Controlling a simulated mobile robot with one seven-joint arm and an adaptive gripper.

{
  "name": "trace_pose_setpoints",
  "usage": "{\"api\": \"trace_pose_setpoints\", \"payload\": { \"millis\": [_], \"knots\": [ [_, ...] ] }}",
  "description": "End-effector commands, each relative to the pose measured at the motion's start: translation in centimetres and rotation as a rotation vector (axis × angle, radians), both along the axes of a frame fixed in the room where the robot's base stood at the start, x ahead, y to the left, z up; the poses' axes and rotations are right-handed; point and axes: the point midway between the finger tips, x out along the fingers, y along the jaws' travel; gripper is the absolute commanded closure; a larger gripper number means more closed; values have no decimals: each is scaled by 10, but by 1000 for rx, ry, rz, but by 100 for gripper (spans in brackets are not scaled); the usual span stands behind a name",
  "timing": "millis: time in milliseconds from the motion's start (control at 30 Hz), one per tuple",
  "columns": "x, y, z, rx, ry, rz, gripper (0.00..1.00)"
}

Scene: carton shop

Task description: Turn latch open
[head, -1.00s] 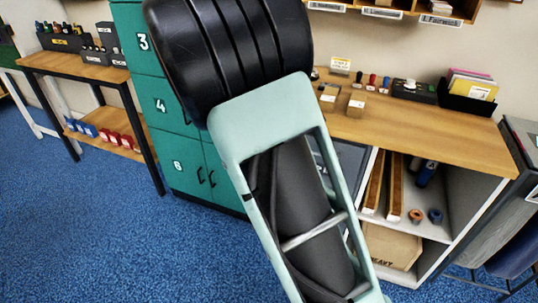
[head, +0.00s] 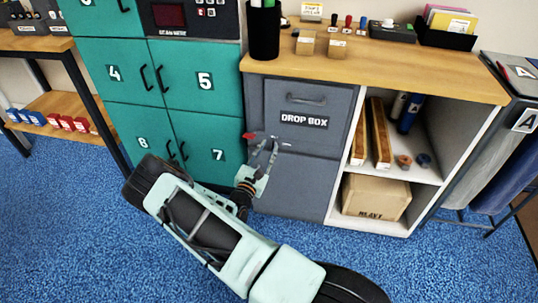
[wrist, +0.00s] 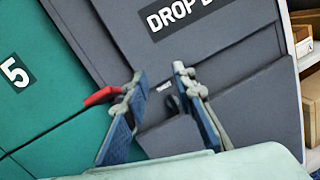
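The grey drop box (head: 309,98) stands right of the teal lockers, its upper door and handle (head: 306,100) facing me. A small red lever-like piece (head: 248,136) shows at the box's left edge, probably the latch. In the wrist view this red piece (wrist: 102,96) lies beside my left finger; I cannot tell whether they touch. My gripper (head: 267,143) is in front of the box below its label, fingers apart and nothing held. In the wrist view my gripper (wrist: 159,72) has a small dark knob (wrist: 171,104) on the box showing between its fingers.
Teal lockers (head: 205,82) stand close on the left. A white shelf (head: 423,178) with a carton (head: 375,197) is on the right. A wooden counter (head: 380,65) with a black pen cup (head: 264,32) is above. Blue carpet (head: 60,220) is free in front.

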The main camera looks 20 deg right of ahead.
Motion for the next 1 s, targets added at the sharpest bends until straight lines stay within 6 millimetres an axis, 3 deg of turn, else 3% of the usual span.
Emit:
{"api": "trace_pose_setpoints", "payload": {
  "millis": [33, 100, 267, 433, 800, 1000],
  "knots": [
    [-5, -1, -29, -42, 60, 40, 75],
    [-9, 0, -54, -80, 123, 89, 75],
    [-13, 2, -82, -123, 196, 151, 75],
    [-3, -5, -85, -127, 205, 158, 75],
    [54, -43, -85, -126, 201, 156, 75],
    [71, -55, -84, -126, 203, 156, 75]
  ]
}}
